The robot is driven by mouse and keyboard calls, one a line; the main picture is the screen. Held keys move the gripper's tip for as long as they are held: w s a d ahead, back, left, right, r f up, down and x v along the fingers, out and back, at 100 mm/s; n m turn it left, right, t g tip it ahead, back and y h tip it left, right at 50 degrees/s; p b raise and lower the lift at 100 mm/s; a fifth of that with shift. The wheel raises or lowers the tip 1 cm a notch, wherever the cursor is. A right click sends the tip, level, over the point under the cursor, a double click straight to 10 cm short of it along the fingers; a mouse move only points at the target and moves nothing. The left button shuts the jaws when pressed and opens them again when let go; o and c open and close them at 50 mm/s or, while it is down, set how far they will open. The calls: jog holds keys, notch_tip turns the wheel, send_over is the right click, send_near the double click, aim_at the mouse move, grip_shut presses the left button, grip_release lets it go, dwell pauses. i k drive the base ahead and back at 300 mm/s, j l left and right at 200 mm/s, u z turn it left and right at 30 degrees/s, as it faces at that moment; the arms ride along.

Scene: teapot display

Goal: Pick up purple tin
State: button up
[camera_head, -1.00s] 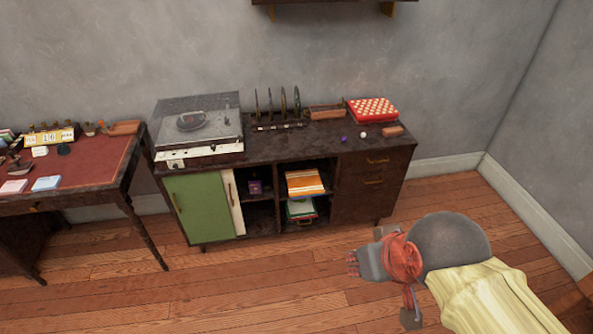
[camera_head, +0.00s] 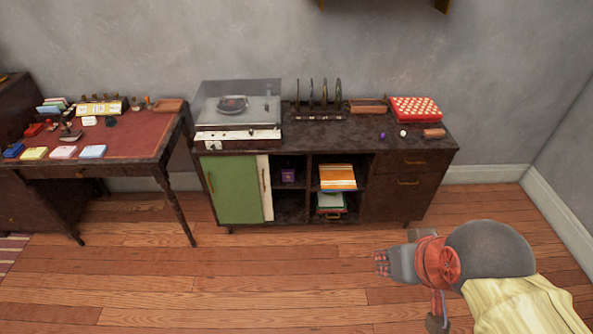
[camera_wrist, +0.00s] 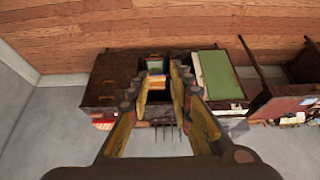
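The purple tin (camera_head: 289,175) is a small dark purple box standing upright on the upper shelf of the open middle compartment of the dark cabinet (camera_head: 390,214). It is right of the green sliding door (camera_head: 232,190) and left of the stacked books. My gripper (camera_head: 381,263) is in front of the cabinet, low at the right and well apart from the tin. In the wrist view my gripper (camera_wrist: 161,68) has its two fingers apart with nothing held between them. I cannot make out the tin in the wrist view.
A record player (camera_head: 236,112) stands on the cabinet top, with a red dotted box (camera_head: 416,108) at the right. Orange-spined books (camera_head: 338,178) lie in the adjoining compartment. A red-topped desk (camera_head: 110,142) stands at the left. The wooden floor (camera_head: 270,275) before the cabinet is clear.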

aim_at(288, 176)
jog(key=i+j+u, duration=0.15)
jog(key=i+j, duration=0.45)
jog(key=i+j+u, duration=0.15)
jog(key=i+j, duration=0.45)
jog(key=i+j+u, duration=0.15)
jog(key=i+j, duration=0.3)
jog(key=i, duration=0.2)
